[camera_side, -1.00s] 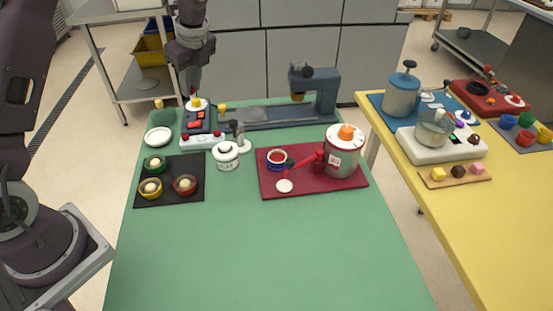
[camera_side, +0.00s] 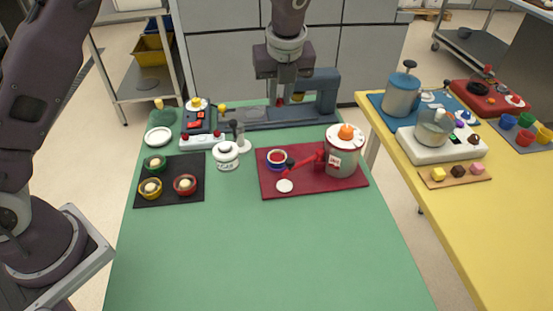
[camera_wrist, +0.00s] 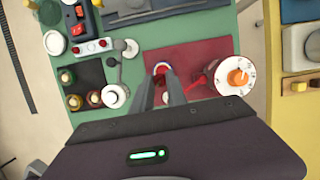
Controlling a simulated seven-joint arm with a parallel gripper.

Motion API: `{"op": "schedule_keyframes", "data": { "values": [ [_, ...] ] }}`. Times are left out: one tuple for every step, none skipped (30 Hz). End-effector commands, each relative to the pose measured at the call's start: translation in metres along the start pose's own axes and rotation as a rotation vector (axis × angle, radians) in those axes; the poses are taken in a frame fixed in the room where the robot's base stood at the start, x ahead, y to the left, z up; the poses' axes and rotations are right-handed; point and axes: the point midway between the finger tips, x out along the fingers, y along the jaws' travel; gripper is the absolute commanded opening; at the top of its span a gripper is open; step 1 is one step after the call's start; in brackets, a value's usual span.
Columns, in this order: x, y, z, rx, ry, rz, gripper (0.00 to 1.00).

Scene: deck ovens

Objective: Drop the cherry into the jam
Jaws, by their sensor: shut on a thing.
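The jam is in a small white and blue cup (camera_side: 276,165), with its red filling showing at the top, on the left part of the red mat (camera_side: 335,183). My gripper (camera_side: 281,100) is up behind the mat in the side view, above the far part of the green table. It is shut on the cherry (camera_side: 280,102), a small dark red spot at the fingertips. In the wrist view, the fingers (camera_wrist: 165,82) point toward the jam cup (camera_wrist: 161,66), which shows between and beyond their tips. The cherry cannot be made out clearly there.
A white lidded jar (camera_side: 226,155) stands to the left. The green table's front (camera_side: 270,250) is clear.

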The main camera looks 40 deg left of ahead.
Motion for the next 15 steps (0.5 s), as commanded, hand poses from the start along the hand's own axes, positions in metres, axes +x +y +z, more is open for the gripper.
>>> {"op": "schedule_keyframes", "data": {
  "values": [
    [-0.002, -0.007, -0.007, 0.025, 0.0, -0.009, 0.0],
    [-0.003, -0.01, -0.011, 0.04, 0.0, -0.014, 0.0],
    [0.005, -0.009, -0.013, 0.041, 0.001, -0.01, 0.0],
    [0.01, -0.009, -0.014, 0.04, 0.001, -0.008, 0.0],
    [0.015, -0.009, -0.015, 0.039, 0.001, -0.009, 0.0],
    [0.02, -0.008, -0.017, 0.039, 0.001, -0.009, 0.0],
    [0.024, -0.008, -0.018, 0.039, 0.001, -0.009, 0.0],
    [0.03, -0.009, -0.02, 0.039, 0.002, -0.009, 0.0],
    [0.035, -0.009, -0.021, 0.038, 0.001, -0.01, 0.0],
    [0.038, -0.009, -0.022, 0.037, 0.001, -0.01, 0.0],
    [0.041, -0.008, -0.023, 0.036, 0.001, -0.01, 0.0],
    [0.044, -0.009, -0.024, 0.036, 0.001, -0.011, 0.0],
    [0.046, -0.009, -0.024, 0.035, 0.001, -0.011, 0.0],
    [0.049, -0.009, -0.025, 0.035, 0.001, -0.01, 0.0],
    [0.053, -0.008, -0.026, 0.035, 0.001, -0.01, 0.0]
  ]
}}
